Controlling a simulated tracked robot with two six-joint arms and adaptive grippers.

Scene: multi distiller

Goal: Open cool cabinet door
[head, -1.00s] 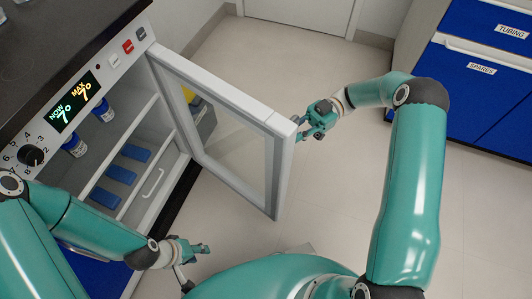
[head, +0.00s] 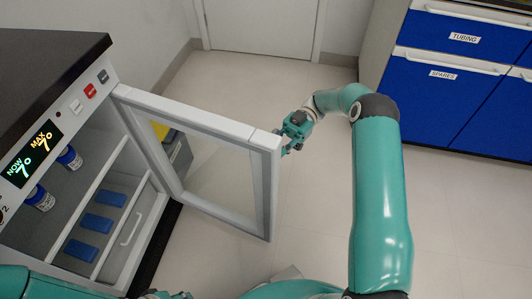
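The cool cabinet (head: 45,237) stands at the left with its front open. Its glass door (head: 262,190) has a pale grey frame and is swung out wide into the room, showing the inside. My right gripper (head: 287,146) is at the door's outer free edge, near the upper corner. Its fingers are partly hidden by the door edge, so I cannot tell whether they grip it. My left gripper (head: 180,296) barely shows at the bottom edge of the picture, and its fingers are mostly cut off.
Inside the cabinet are white-labelled bottles with blue caps (head: 70,157) and blue blocks (head: 97,223). A grey bin with yellow contents (head: 176,150) stands behind the door. Blue drawers (head: 450,85) stand at the back right. Floor at the right is clear.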

